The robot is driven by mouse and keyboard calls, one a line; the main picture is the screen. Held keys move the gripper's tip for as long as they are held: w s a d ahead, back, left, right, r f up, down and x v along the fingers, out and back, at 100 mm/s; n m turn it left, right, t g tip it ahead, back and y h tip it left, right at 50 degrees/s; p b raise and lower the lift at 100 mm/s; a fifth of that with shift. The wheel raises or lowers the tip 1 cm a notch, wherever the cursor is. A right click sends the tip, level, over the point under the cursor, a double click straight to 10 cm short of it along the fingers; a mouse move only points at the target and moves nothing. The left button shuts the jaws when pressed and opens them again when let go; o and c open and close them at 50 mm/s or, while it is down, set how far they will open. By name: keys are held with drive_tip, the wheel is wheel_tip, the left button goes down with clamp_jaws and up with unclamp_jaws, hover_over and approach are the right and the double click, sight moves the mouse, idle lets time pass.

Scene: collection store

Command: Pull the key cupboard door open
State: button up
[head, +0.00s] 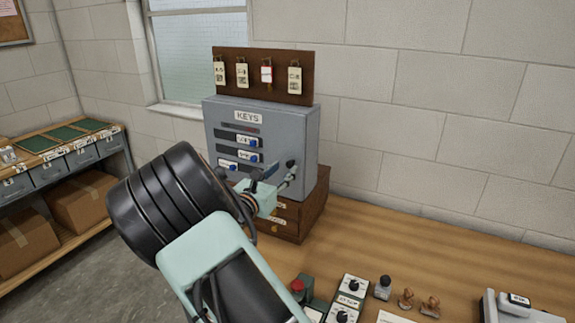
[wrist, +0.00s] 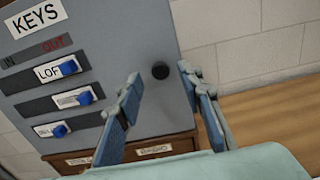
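The grey key cupboard (head: 217,122) stands on a wooden drawer unit, with a KEYS label on its front. Its door looks shut. A round black knob (head: 291,162) sits near the right edge of the door; it also shows in the wrist view (wrist: 160,71). My gripper (head: 280,174) is in front of the door, close to the knob. In the wrist view my gripper (wrist: 160,76) is open and empty, its two blue-padded fingers apart, with the knob showing between their tips. I cannot tell whether a finger touches the door.
Blue sliders (wrist: 68,67) lie left of the fingers on the door. A board with hanging tags (head: 281,72) is above the cupboard. The wooden drawer unit (head: 317,199) is below it.

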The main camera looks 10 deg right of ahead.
sight(289, 165)
drive_tip(key=shift+x, duration=1.85)
clamp_jaws()
